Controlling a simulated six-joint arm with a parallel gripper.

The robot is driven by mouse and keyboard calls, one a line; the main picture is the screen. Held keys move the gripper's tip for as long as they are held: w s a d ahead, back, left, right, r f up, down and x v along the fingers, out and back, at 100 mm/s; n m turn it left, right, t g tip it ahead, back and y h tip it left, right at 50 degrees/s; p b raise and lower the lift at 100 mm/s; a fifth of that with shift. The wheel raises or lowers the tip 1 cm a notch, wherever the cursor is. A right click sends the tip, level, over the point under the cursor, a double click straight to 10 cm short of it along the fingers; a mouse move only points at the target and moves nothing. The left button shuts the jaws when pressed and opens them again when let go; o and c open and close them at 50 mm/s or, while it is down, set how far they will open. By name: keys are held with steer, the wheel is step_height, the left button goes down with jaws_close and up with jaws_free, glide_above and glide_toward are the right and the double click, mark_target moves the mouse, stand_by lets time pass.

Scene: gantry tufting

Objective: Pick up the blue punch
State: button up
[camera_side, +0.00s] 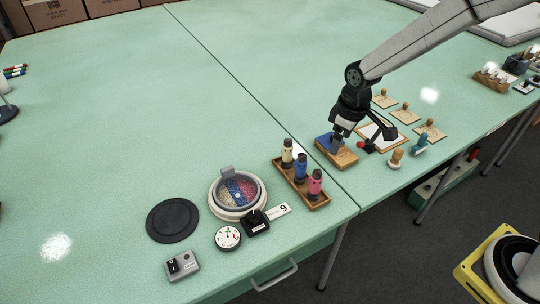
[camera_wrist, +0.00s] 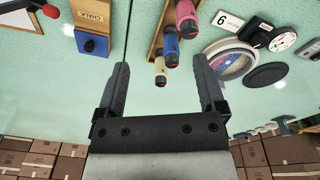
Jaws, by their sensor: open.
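Two pieces could be the blue punch, and I cannot tell which: a teal-blue knobbed piece (camera_side: 418,145) at the table's right front edge beside a tan one (camera_side: 395,158), or the blue-bodied piece (camera_side: 301,166) in a wooden rack (camera_side: 321,201). The rack's blue piece also shows in the wrist view (camera_wrist: 170,45), between a pink one (camera_wrist: 186,18) and a cream one (camera_wrist: 160,68). My gripper (camera_side: 362,138) is open above the table near the chalk box, left of the teal piece. In the wrist view my gripper (camera_wrist: 160,64) is empty.
The chalk box (camera_side: 343,158) with a blue block sits close under my gripper; it also shows in the wrist view (camera_wrist: 94,21). A red-headed tool (camera_side: 361,146) lies nearby. A round dish (camera_side: 219,207) and dial (camera_side: 228,237) stand left of the rack. The table's left half is largely clear.

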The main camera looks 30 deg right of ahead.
mark_target(302, 155)
steer(key=w+a+f+n, duration=0.1)
steer(key=w, duration=0.2)
steer(key=w+a+f+n, duration=0.1)
steer(key=w+a+f, duration=0.1)
steer(key=w, duration=0.1)
steer(key=w+a+f+n+g, duration=0.1)
steer(key=w+f+n, duration=0.1)
steer(key=shift+w+a+f, duration=0.25)
steer(key=shift+w+a, duration=0.1)
steer(key=shift+w, duration=0.05)
steer(key=shift+f, duration=1.3)
steer(key=shift+s+f, duration=0.15)
steer(key=shift+f, duration=2.45)
jaws_close()
